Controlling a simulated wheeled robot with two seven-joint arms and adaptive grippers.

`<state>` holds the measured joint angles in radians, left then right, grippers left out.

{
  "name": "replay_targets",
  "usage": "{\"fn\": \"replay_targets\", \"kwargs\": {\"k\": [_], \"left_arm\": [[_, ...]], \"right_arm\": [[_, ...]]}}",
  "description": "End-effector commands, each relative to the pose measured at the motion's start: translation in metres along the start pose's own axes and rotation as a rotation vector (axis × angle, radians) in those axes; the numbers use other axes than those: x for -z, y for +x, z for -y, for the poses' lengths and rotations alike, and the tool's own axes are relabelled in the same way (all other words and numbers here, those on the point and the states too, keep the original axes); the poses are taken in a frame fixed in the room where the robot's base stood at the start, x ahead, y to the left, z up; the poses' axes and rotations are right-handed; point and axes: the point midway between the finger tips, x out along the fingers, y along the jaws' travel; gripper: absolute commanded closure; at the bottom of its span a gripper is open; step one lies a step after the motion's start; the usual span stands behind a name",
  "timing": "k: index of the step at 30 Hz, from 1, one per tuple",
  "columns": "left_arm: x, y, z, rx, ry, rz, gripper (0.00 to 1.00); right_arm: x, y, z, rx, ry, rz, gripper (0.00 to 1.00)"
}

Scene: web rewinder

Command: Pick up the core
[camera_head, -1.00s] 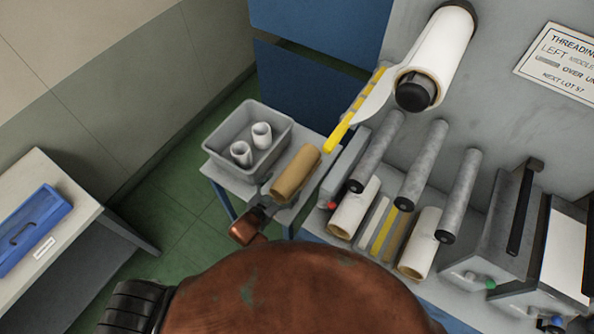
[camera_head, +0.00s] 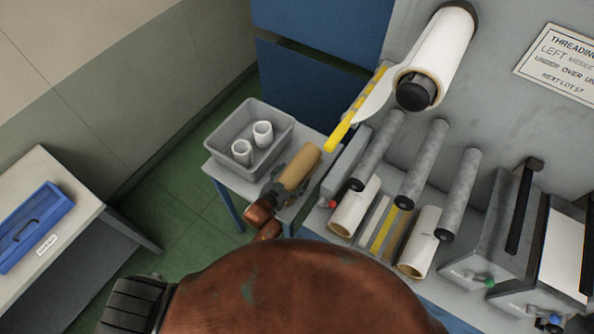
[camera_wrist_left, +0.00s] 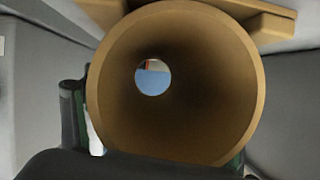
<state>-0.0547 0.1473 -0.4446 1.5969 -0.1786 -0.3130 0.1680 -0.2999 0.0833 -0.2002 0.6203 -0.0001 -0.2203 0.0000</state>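The core, a brown cardboard tube (camera_head: 301,167), lies tilted at the right end of the small table (camera_head: 236,184), beside the grey bin. In the left wrist view its open end (camera_wrist_left: 110,105) fills the middle, and I see through its bore. My left gripper (camera_head: 287,183) is at the near end of the core, with its fingers spread on either side of it. In the left wrist view one dark finger (camera_wrist_left: 76,112) is left of the tube, with a narrow gap, and the other is partly hidden at lower right. Firm contact is not visible. My right gripper is out of view.
A grey bin (camera_head: 214,150) with two white cores (camera_head: 263,134) stands left of the core. A rewinder with grey rollers (camera_head: 424,165), a white roll (camera_head: 440,50) and a yellow strip (camera_head: 338,135) is close on the right. A blue toolbox (camera_head: 35,228) lies far left.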

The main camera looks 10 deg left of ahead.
Motion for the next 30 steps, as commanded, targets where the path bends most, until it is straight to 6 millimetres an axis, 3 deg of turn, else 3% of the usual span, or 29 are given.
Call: {"fn": "replay_targets", "kwargs": {"k": [18, 26, 30], "left_arm": [[0.000, 0.000, 0.000, 0.000, 0.000, 0.001, 0.68], [0.003, -0.001, 0.000, 0.000, 0.001, -0.002, 0.69], [0.018, -0.007, 0.003, 0.000, 0.002, -0.004, 0.69]], "right_arm": [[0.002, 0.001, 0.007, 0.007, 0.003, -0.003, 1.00], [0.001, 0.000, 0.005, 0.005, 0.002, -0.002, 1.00], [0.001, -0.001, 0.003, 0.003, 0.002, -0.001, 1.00]]}}
